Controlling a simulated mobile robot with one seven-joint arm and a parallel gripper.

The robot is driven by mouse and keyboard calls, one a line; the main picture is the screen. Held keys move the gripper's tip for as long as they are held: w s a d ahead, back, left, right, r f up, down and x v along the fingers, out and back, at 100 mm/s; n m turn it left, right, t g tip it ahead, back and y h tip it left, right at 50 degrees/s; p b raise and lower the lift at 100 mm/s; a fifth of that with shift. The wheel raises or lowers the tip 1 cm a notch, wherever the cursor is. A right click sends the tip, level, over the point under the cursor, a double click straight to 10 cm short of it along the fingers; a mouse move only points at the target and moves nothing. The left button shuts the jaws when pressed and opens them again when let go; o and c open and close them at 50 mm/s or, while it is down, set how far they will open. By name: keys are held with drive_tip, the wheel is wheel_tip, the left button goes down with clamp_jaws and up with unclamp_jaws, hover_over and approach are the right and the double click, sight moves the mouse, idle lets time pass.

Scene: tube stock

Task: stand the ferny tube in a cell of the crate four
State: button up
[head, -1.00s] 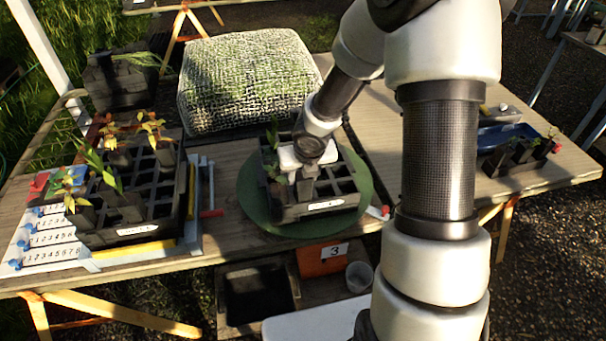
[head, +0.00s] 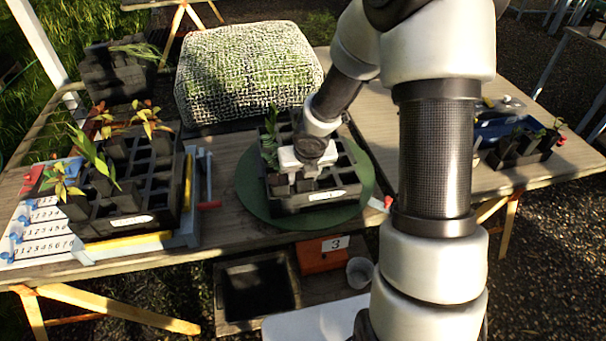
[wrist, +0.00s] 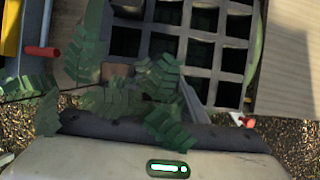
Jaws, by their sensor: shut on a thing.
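The ferny tube's green, feathery leaves (wrist: 110,98) fill the left and middle of the wrist view, close to my gripper. They also show in the head view (head: 269,138), left of the gripper. My gripper (head: 295,181) is shut on the tube, low over the dark crate (head: 330,196) on the round green mat. The tube's body is mostly hidden, so I cannot tell whether its foot is inside a cell. In the wrist view the crate's square cells (wrist: 205,52) look empty. The crate's front label is too small to read.
A mesh-covered block (head: 248,75) is behind the mat. A small tray of plants (head: 525,150) is at right. An orange box marked 3 (head: 322,257) is below the table.

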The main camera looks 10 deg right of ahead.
drive_tip(key=shift+f, duration=0.3)
